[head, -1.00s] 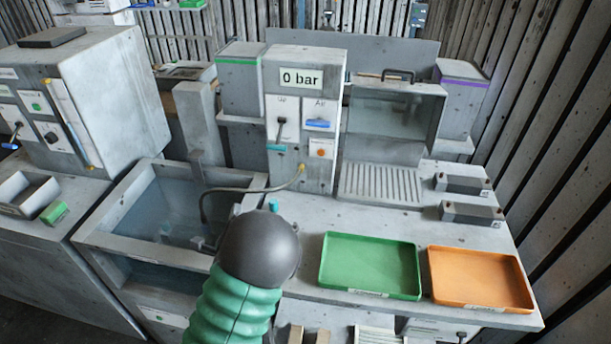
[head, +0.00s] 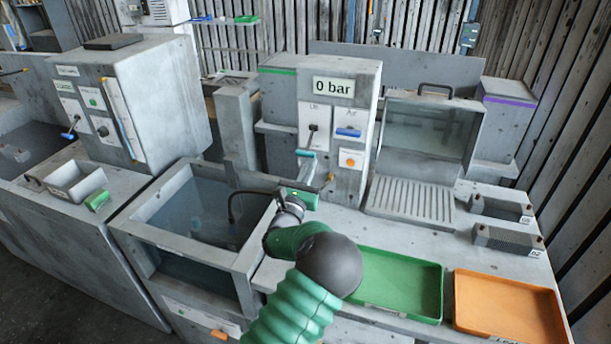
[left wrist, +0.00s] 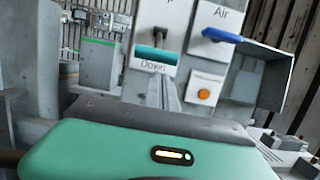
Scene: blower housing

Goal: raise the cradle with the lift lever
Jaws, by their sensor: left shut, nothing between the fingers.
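The lift lever (head: 313,131) is on the front panel of the grey post under the "0 bar" display. In the left wrist view its teal handle (left wrist: 157,53) sits just above the word "Down", so the lever points down. My left gripper (head: 306,168) is shut and empty, right in front of the panel near the teal handle. I cannot tell whether it touches the handle. In the left wrist view the gripper's fingers (left wrist: 170,92) show below and slightly right of the handle. The cradle is not clearly visible; a dim shape lies in the tank (head: 160,242).
A blue air lever (head: 348,133) and an orange button (head: 351,159) sit right of the lift lever. A hose (head: 233,205) curves over the tank. Green (head: 400,282) and orange (head: 510,305) trays lie on the right bench. A clear-windowed hood (head: 425,130) stands behind.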

